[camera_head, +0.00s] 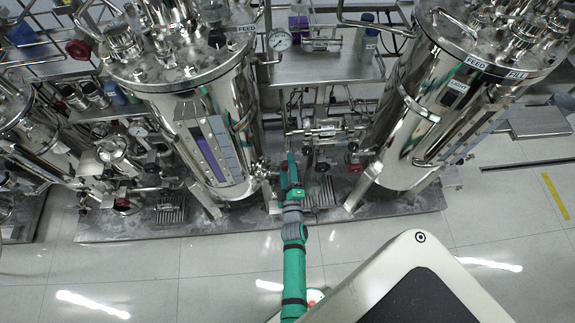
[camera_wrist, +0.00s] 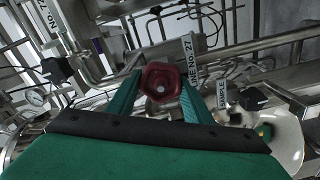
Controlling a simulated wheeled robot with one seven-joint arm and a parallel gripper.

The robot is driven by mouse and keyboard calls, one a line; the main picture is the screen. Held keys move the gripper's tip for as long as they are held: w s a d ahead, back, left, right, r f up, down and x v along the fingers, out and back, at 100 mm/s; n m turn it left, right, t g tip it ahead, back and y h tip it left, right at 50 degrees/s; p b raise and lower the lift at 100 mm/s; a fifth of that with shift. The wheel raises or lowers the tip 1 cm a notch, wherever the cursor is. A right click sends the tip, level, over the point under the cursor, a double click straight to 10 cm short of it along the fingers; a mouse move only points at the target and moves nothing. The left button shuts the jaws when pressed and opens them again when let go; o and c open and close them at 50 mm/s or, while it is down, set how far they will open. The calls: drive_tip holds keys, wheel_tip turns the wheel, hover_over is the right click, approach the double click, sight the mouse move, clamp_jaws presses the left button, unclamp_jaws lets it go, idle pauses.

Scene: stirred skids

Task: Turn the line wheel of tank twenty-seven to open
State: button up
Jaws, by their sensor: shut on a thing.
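A dark red line wheel (camera_wrist: 161,88) sits in the middle of the wrist view, with a lighter hub. A tag reading "LINE No. 27" (camera_wrist: 191,70) is just to its right, turned on its side. My gripper (camera_wrist: 160,96) has its two green fingers on either side of the wheel, shut on it. In the head view my gripper (camera_head: 290,168) reaches in low beside the left steel tank (camera_head: 207,125); the wheel there is hidden by my arm. I cannot read a tank number on the tanks in the head view.
A "SAMPLE" tag (camera_wrist: 221,96) and a black fitting (camera_wrist: 253,98) are right of the wheel. A "No. 72" tag (camera_wrist: 47,20) hangs on the upper left pipework. The right steel tank (camera_head: 415,110) stands across a gap with piping. The tiled floor (camera_head: 150,285) in front is clear.

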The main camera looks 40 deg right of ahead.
drive_tip(key=shift+a+n, duration=0.1)
drive_tip(key=shift+n, duration=1)
drive_tip(key=shift+f, duration=0.1)
drive_tip(key=o, duration=1)
drive_tip(key=shift+o, duration=0.2)
drive_tip(key=v, duration=1)
drive_tip(key=shift+s, duration=0.35)
drive_tip(key=shift+a, duration=0.15)
